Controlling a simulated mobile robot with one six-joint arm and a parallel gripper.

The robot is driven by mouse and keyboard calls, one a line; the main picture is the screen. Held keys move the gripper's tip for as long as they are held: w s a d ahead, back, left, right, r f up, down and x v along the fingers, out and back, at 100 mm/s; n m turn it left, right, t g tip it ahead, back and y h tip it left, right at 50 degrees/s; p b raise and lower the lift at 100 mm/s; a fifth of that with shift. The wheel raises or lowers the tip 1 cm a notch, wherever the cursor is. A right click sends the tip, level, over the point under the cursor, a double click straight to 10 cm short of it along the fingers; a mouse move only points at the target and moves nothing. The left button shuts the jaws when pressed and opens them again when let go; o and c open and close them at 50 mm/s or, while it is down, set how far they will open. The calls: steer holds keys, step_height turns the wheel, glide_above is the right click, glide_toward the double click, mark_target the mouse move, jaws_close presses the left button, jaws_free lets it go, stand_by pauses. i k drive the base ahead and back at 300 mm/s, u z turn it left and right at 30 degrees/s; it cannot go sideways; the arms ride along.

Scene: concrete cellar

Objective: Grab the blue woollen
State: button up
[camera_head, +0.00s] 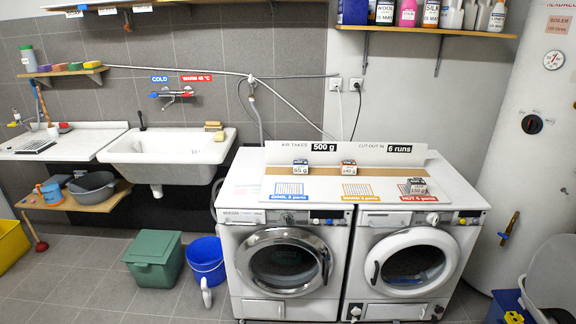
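I cannot make out any blue woollen item in this view. Small weight cards stand on the white board (330,186) on top of the washing machines: one with a dark blue base marked 65 g (300,167), one marked 140 g (347,167), and a grey one marked 150 g (417,187). Any cloth by the cards is too small to tell. A blue bucket (207,262) stands on the floor left of the machines. My gripper is not in view.
Two front-loading machines, left (284,262) and right (412,260), stand side by side with doors closed. A green lidded bin (154,260) stands by the bucket. A white sink (165,150) hangs at left, a boiler (535,120) stands at right. Floor shows free at front left.

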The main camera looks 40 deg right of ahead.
mark_target(300, 167)
steer(key=u, duration=0.2)
steer(key=i, duration=1.2)
steer(key=z, duration=0.25)
